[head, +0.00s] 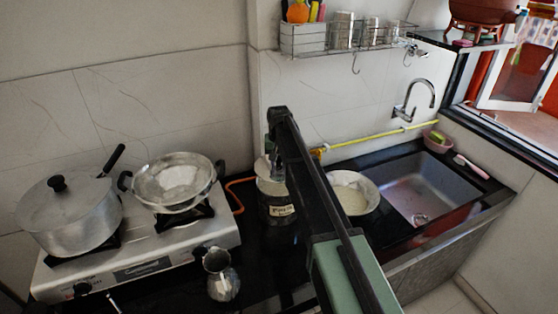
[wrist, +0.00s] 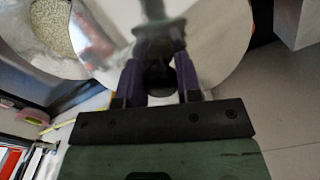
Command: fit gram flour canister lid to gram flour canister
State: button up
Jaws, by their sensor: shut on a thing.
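The gram flour canister (head: 283,211) stands on the black counter between the stove and the sink. It has a dark body with a pale label and a pale upper part, partly hidden behind my arm. The lid (wrist: 215,40) is a broad, shiny metal disc with a dark knob, filling the upper wrist view. My gripper (wrist: 160,62) is shut on the lid's knob, with purple fingers on both sides. In the head view, my gripper is at the top of the canister. I cannot tell whether the lid touches the rim or is seated.
A bowl of pale grain (head: 351,193) sits close right of the canister, before the sink (head: 430,188). A metal pan (head: 175,180) and lidded pot (head: 70,215) stand on the stove to the left. A small metal jug (head: 221,277) is in front. A wire rack (head: 303,40) hangs above.

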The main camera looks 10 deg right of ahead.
jog(key=shift+f+b, duration=2.7)
jog(key=shift+f, duration=0.3)
jog(key=shift+f, duration=0.2)
jog(key=o, duration=1.1)
jog(key=shift+c, duration=0.2)
notch_tip(320, 180, up, 11)
jog(key=p, duration=1)
jog(key=shift+r+p, duration=0.1)
jog(key=shift+p, duration=0.3)
jog(key=shift+f, duration=0.2)
